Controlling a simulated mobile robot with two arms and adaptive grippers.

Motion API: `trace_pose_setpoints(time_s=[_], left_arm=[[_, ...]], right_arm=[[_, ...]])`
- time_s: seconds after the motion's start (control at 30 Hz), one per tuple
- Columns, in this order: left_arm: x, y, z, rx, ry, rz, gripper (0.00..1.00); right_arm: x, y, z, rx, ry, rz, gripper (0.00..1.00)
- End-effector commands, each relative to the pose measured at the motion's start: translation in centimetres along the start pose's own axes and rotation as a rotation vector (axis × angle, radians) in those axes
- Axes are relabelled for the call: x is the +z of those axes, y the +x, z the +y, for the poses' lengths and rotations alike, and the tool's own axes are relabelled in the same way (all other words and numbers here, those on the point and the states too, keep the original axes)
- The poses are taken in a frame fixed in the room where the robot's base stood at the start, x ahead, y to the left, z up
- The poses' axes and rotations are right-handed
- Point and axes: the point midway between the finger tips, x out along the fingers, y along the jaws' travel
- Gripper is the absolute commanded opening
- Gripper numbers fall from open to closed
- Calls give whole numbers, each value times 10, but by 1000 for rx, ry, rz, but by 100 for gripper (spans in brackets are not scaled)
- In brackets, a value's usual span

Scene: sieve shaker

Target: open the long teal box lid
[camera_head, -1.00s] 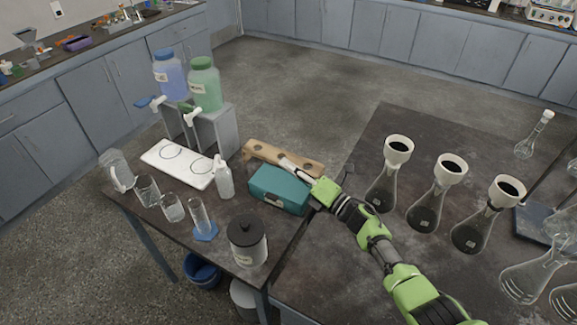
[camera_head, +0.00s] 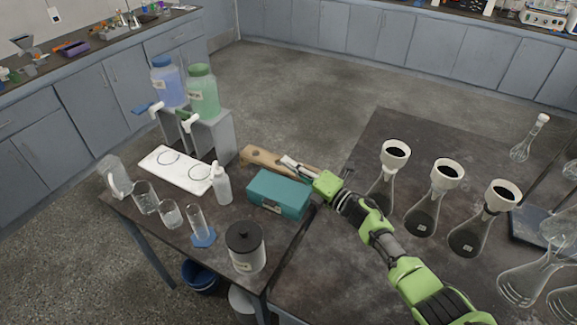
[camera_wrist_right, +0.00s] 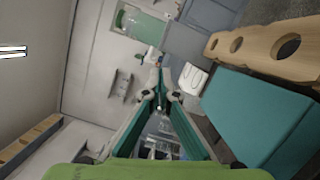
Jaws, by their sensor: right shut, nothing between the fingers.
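The long teal box (camera_head: 279,194) stands on the dark side table, with a pale latch on its front, and its lid looks closed. The teal box (camera_wrist_right: 262,115) also shows at the right of the right wrist view, beside the fingers. My right gripper (camera_head: 287,160) reaches along the far side of the box from the right. Its fingers (camera_wrist_right: 160,98) are shut with nothing between them. I cannot tell whether they touch the lid's back edge. My left gripper is not in view.
A wooden rack with holes (camera_head: 258,158) lies just behind the box. A spray bottle (camera_head: 222,186) stands left of it and a lidded canister (camera_head: 245,248) in front. Several flasks with black-filled funnels (camera_head: 393,165) stand right of my arm. Dispensers (camera_head: 202,92) stand at the back left.

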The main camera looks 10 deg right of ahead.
Motion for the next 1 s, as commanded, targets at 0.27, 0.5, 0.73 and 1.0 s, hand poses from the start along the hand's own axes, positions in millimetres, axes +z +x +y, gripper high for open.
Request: trace_pose_setpoints(time_s=[0.27,0.5,0.73,1.0], left_arm=[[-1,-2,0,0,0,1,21],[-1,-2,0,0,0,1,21],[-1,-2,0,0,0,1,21],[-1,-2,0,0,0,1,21]], right_arm=[[11,2,1,-19,66,-1,0],[15,4,0,-29,104,1,0],[15,4,1,-28,103,1,0],[15,4,1,-28,103,1,0]])
